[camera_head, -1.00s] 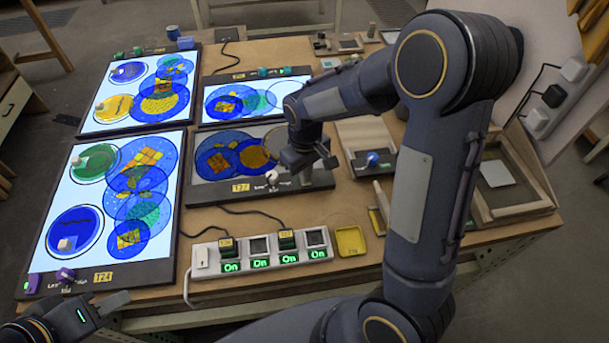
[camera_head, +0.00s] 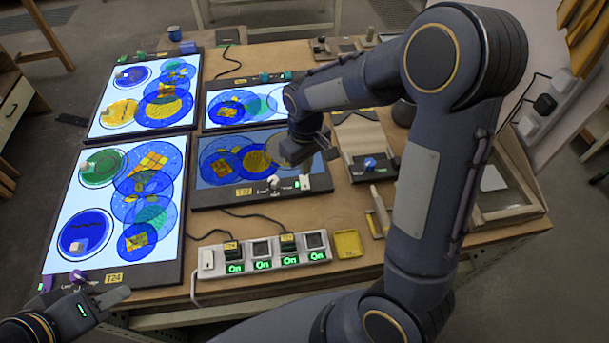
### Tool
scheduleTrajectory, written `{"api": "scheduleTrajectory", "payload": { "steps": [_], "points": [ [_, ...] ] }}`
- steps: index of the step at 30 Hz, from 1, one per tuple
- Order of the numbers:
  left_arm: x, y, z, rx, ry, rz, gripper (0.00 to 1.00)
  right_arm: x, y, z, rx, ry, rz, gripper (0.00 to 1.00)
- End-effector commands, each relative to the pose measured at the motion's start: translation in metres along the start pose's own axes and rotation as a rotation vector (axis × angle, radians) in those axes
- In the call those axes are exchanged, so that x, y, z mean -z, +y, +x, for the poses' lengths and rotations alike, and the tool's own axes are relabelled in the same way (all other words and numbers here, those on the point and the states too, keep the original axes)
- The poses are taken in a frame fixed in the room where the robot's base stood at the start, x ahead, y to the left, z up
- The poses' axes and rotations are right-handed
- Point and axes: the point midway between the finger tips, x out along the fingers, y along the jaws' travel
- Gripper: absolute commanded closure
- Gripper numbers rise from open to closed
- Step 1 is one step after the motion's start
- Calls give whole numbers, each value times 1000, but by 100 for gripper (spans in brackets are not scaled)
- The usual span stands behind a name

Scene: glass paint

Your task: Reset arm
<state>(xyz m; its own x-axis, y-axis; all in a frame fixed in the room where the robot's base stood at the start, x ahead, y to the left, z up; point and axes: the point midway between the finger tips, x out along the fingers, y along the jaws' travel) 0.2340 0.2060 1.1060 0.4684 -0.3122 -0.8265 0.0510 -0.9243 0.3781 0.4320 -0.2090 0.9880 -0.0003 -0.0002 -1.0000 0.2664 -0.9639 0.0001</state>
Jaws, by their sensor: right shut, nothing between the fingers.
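My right gripper (camera_head: 311,150) hangs over the upper right part of the middle light panel (camera_head: 208,196), shut and empty. The arm comes in from the right and hides part of the table's right side. The panel glows blue and carries blue and yellow glass discs, a white knob (camera_head: 273,183) and a small white piece (camera_head: 305,182) just below my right gripper. My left gripper (camera_head: 124,294) is at the lower left, off the table's front edge beside the large left panel. It is seen from the side, so its jaw opening is unclear.
More lit panels with coloured glass stand at left (camera_head: 60,245), upper left (camera_head: 98,130) and top centre (camera_head: 215,120). A power strip (camera_head: 208,262) reading "On", a yellow tray (camera_head: 348,243) and a wooden frame (camera_head: 515,208) lie towards the front and right.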

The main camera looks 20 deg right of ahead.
Motion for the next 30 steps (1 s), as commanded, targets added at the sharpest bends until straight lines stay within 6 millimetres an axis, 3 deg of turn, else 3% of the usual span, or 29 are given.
{"api": "scheduleTrajectory", "payload": {
  "steps": [5, 23, 26, 30],
  "points": [
    [5, 4, -10, 0, 0, 0, 64, 0, 0, -15, 0, 1, 0, 100],
    [4, 4, -9, 0, 0, 0, 64, -2, 0, -17, 8, 8, 8, 100],
    [4, 4, -9, 0, 0, 0, 64, -12, 1, -30, 37, 38, 39, 100],
    [4, 4, -8, 0, 0, 0, 64, -43, -1, -62, 112, 119, 118, 100]
  ]
}}
